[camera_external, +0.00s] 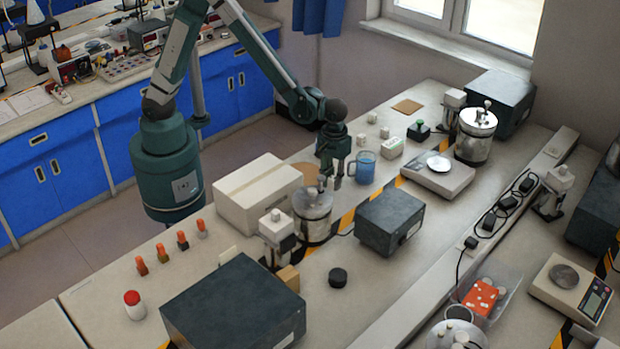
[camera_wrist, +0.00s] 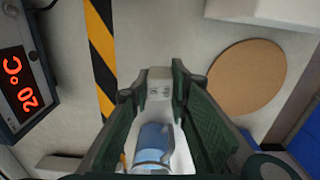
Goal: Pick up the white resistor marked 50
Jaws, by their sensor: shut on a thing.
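My gripper (camera_external: 331,182) points down above the bench, left of the blue mug. In the wrist view my gripper (camera_wrist: 152,92) has its two dark green fingers on either side of a white block (camera_wrist: 159,76). It is shut on this block, which has small dark marks on its end face. I cannot read a 50 on it, and its sides are partly hidden by the fingers. In the external view the held block is too small to make out. The blue mug (camera_external: 364,168) also shows between the fingers in the wrist view (camera_wrist: 153,142).
A white box (camera_external: 258,193) and a metal pot (camera_external: 313,213) stand close to my gripper. A round cork mat (camera_wrist: 247,77) lies nearby. A dark device with a display (camera_external: 390,223) is in front. Small white blocks (camera_external: 385,132) and a scale (camera_external: 436,176) stand farther back.

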